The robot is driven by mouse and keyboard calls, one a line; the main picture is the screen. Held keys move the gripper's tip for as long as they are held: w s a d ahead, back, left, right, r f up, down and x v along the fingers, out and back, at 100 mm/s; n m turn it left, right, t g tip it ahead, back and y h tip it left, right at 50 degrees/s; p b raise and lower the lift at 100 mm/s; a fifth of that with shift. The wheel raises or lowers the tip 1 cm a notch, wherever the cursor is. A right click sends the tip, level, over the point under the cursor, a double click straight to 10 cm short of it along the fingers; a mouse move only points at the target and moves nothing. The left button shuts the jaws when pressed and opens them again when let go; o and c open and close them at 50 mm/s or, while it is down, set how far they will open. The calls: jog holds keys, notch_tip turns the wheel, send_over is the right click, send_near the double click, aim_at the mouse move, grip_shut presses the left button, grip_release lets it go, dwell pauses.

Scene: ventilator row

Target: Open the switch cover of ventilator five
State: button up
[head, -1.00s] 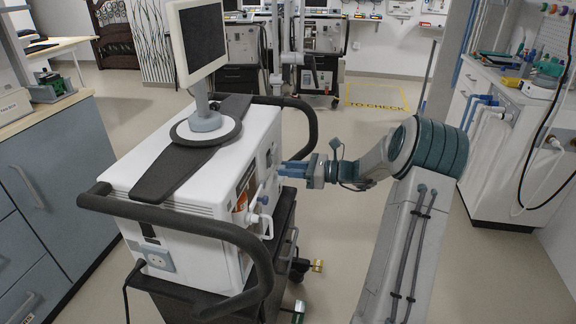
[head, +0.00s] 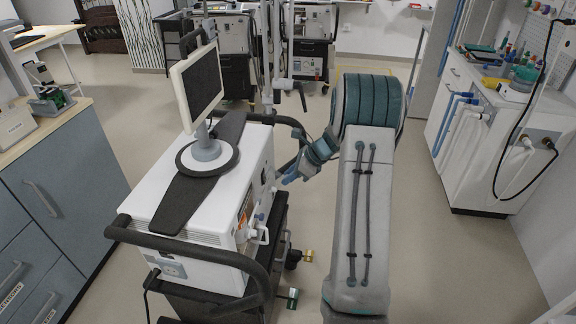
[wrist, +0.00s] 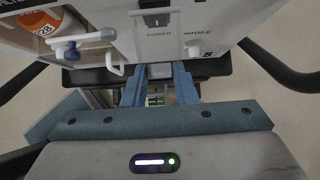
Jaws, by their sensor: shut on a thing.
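The ventilator (head: 212,190) is a white box with a monitor (head: 197,86) on top, standing on a dark cart. My gripper (head: 285,180) is at its right side in the head view, low against the panel. In the wrist view my gripper (wrist: 158,88) has its two blue fingers on either side of a small pale piece, the switch cover (wrist: 160,70), at the lower edge of the white panel (wrist: 180,35). Small dark lettering shows on the panel above.
A black handle rail (head: 190,252) curves around the ventilator. White fittings (wrist: 85,45) stick out of the panel left of my fingers. A grey cabinet (head: 60,190) is at left, a white counter (head: 490,140) at right. More ventilators stand behind.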

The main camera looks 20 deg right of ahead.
aim_at(284, 177)
jog(key=r+g+h+p, duration=0.1)
jog(key=h+p, duration=0.1)
jog(key=p, duration=0.2)
jog(key=r+g+h+p, duration=0.1)
jog(key=r+h+p, duration=0.1)
jog(key=p, duration=0.2)
jog(key=a+r+g+h+p, duration=0.1)
jog(key=r+g+h+p, duration=0.1)
jog(key=p, duration=0.2)
jog(key=shift+w, duration=0.35)
jog(key=shift+w+a+r+g+h+p, duration=0.25)
jog(key=shift+g+h+p, duration=0.35)
jog(key=shift+h+p, duration=0.3)
jog(key=o, duration=1)
